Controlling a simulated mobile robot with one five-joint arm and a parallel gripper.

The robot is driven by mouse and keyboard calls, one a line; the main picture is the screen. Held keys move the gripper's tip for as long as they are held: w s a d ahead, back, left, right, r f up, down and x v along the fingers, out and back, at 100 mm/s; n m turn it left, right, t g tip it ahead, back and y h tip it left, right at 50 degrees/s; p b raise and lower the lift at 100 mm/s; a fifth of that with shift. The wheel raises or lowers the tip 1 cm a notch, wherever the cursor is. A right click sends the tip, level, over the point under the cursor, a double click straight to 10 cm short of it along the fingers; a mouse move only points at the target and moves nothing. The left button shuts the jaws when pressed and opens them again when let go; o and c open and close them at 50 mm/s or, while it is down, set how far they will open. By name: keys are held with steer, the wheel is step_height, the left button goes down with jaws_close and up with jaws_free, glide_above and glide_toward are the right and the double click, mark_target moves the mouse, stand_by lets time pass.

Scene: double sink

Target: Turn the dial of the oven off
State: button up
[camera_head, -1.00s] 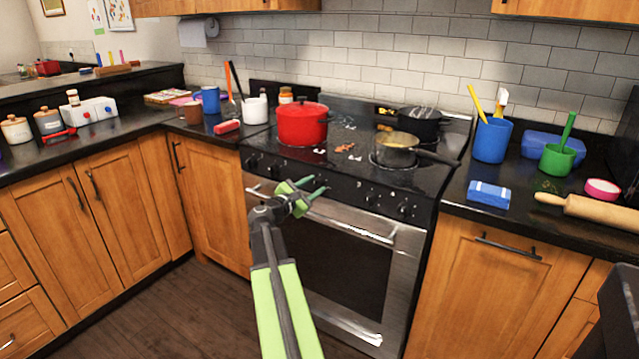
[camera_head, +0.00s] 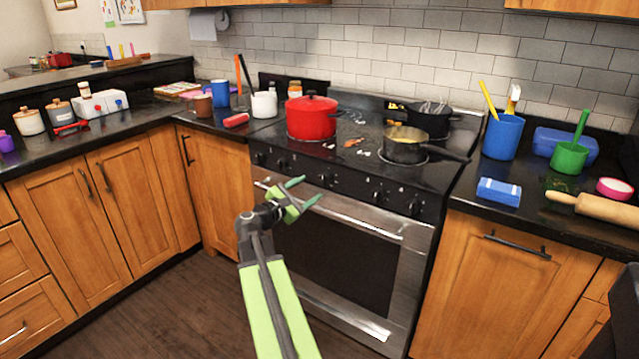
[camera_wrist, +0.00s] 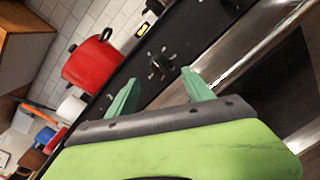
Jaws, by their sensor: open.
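The oven (camera_head: 345,262) has a black front panel with a row of dark dials. One dial (camera_head: 325,179) is on the panel just up and right of my gripper (camera_head: 304,191). My gripper is open and empty, its green fingers in front of the oven near the steel door handle. In the wrist view a dark dial (camera_wrist: 160,62) with white marks around it shows just beyond and between the fingertips (camera_wrist: 161,79), apart from them. I cannot tell from these frames which dial is turned on.
A red pot (camera_head: 311,118) and a grey saucepan (camera_head: 404,146) stand on the stovetop, the saucepan's handle pointing right. The oven door handle (camera_head: 350,215) sticks out below the panel. The floor (camera_head: 165,308) at left is clear.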

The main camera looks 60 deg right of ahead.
steer(key=a, duration=0.9)
steer(key=shift+w+a, duration=0.3)
steer(key=shift+r, duration=0.1)
steer(key=w+a+f+n+t, duration=0.1)
steer(key=w+a+n+t, duration=0.15)
steer(key=w+a, duration=0.5)
steer(key=w+a+f+m+t+y, duration=0.1)
steer(key=w+a+f+m+y, duration=0.15)
steer(key=a+f, duration=0.45)
steer(key=w+a+f+m+t+y, duration=0.15)
steer(key=a+f+y, duration=0.25)
steer(key=a, duration=0.5)
steer(key=s+a+f+m+g+y, duration=0.2)
steer(key=a+f+m+y, duration=0.3)
steer(key=a, duration=0.7)
steer(key=s+a+f+m+g+y, duration=0.25)
steer(key=a+f+y, duration=0.35)
steer(key=a, duration=0.7)
step_height(320, 180, up, 24)
steer(key=m+p, duration=0.1)
steer(key=p, duration=2.3)
steer(key=shift+s+m+t, duration=0.2)
steer(key=shift+m+t, duration=0.1)
steer(key=shift+t, duration=0.05)
steer(key=shift+f, duration=0.1)
steer(key=shift+c, duration=0.3)
